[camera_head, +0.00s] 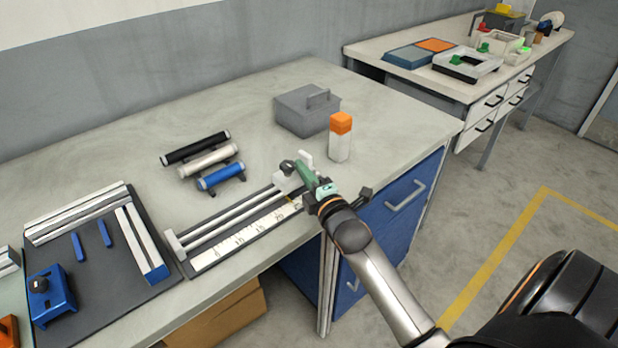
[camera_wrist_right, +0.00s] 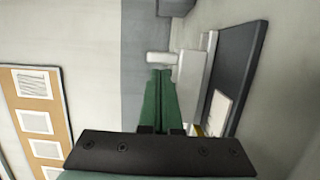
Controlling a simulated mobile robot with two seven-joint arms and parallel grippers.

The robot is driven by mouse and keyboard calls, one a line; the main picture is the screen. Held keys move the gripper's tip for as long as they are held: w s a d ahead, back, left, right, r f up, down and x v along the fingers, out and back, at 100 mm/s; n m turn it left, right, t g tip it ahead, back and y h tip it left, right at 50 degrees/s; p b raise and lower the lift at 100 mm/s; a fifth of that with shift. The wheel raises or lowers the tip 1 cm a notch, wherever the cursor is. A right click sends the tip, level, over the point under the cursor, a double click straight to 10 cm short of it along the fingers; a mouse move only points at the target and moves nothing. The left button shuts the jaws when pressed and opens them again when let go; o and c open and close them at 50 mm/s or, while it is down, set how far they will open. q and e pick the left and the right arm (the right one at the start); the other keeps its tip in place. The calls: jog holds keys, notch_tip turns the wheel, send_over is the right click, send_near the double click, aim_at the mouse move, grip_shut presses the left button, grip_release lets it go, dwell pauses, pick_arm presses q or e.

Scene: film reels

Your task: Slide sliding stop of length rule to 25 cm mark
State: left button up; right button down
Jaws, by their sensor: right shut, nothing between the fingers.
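The length rule (camera_head: 246,234) lies near the front edge of the table, with a white scale strip and two rails. Printed numbers run along the strip up to about 25, near the right end. The sliding stop (camera_head: 288,181) is a pale block with a dark knob, near the rule's right end. My right gripper (camera_head: 304,171) is shut, its green fingers at the stop. They hide part of the stop and of the scale, so I cannot tell whether they touch it. In the right wrist view the green fingers (camera_wrist_right: 158,95) are together beside a pale block (camera_wrist_right: 190,80). My left gripper is not in view.
A grey lidded box (camera_head: 306,112) and an orange-capped white bottle (camera_head: 340,140) stand behind the rule. Several rollers (camera_head: 208,160) lie behind it to the left. A dark board (camera_head: 95,255) with white bars and a blue block lies at the left.

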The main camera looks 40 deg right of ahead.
jog(key=shift+w, duration=0.15)
jog(key=shift+d+r+p, duration=0.1)
jog(key=shift+d+p, duration=0.45)
jog(key=shift+d, duration=0.15)
